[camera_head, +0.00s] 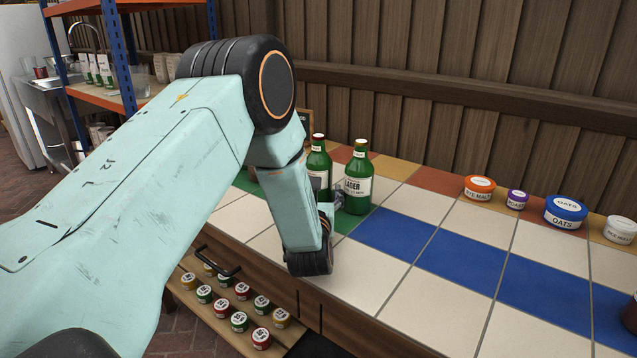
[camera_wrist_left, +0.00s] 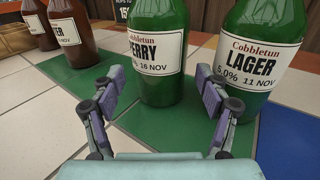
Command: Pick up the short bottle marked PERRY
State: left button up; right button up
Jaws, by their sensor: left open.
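The PERRY bottle is green with a white label and stands upright on the tiled counter; it shows in the left wrist view (camera_wrist_left: 157,85), its top cut off. In the head view a green bottle (camera_head: 319,158) partly behind my arm appears to be this one. A green LAGER bottle (camera_head: 357,180) stands close to its right, also in the wrist view (camera_wrist_left: 262,92). My left gripper (camera_wrist_left: 163,98) is open and empty, its fingers spread toward the front of the PERRY bottle, the right finger near the LAGER bottle. In the head view my arm hides most of the gripper.
Brown bottles (camera_wrist_left: 70,35) stand left of the PERRY bottle in the wrist view. Labelled tubs, including an orange-lidded one (camera_head: 479,188) and a blue one (camera_head: 565,211), line the counter's back right. An open drawer (camera_head: 213,308) holds several small jars. The middle counter tiles are clear.

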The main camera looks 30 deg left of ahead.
pick_arm(q)
jog(key=b+x, duration=0.1)
jog(key=x, duration=0.3)
jog(key=shift+w+a, duration=0.2)
jog(key=shift+w, duration=0.15)
jog(key=shift+c, duration=0.3)
jog(key=c, duration=1.3)
jog(key=shift+r, duration=0.15)
jog(key=shift+c, duration=0.7)
